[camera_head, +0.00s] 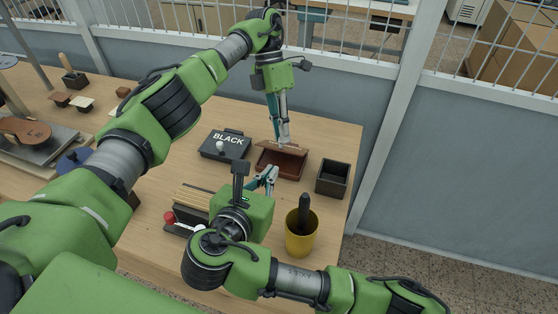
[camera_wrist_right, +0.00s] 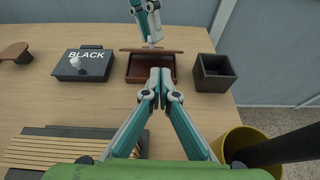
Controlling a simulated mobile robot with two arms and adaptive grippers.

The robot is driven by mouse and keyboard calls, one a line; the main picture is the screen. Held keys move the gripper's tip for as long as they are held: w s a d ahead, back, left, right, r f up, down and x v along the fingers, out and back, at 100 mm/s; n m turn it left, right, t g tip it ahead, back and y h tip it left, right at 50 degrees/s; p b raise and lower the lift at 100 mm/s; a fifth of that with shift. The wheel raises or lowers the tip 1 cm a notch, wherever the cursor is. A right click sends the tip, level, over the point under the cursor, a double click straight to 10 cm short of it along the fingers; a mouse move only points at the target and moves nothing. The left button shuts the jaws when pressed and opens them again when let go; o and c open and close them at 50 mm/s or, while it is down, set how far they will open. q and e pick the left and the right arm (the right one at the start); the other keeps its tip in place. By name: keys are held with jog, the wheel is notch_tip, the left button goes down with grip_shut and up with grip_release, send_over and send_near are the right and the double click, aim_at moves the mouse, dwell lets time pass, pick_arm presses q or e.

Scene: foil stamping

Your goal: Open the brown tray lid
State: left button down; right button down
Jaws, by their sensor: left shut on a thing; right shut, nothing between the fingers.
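The brown tray (camera_head: 281,175) sits on the wooden table, right of the black box; it also shows in the right wrist view (camera_wrist_right: 152,80). Its inside is in view. Its brown lid (camera_wrist_right: 130,49) shows as a thin raised strip along the tray's far side. My left gripper (camera_head: 284,141) comes down from above, and its fingers are shut on the lid's edge. The exact grip is too small to see. My right gripper (camera_head: 272,171) is shut and empty, just in front of the tray's near side; in the right wrist view its fingertips (camera_wrist_right: 161,73) overlap the tray.
A box marked BLACK (camera_head: 225,145) with a white knob stands left of the tray. An open dark square container (camera_head: 333,179) stands right of it. A yellow cup (camera_head: 300,240) with a dark handle and a rack of wooden strips (camera_head: 195,197) are nearer.

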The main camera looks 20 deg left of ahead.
aim_at(282, 151)
jog(key=x, duration=0.6)
jog(key=f+x, duration=0.1)
jog(key=x, duration=0.2)
jog(key=shift+s+a+f, duration=0.15)
jog(key=shift+a, duration=0.1)
pick_arm(q)
jog(key=shift+s+f, duration=0.1)
pick_arm(e)
jog(key=shift+w+r, duration=0.25)
jog(key=shift+r, duration=0.25)
jog(key=shift+w+r, duration=0.3)
jog(key=shift+r, duration=0.15)
pick_arm(q)
jog(key=c, duration=2)
grip_release()
pick_arm(e)
jog(key=shift+f, duration=0.1)
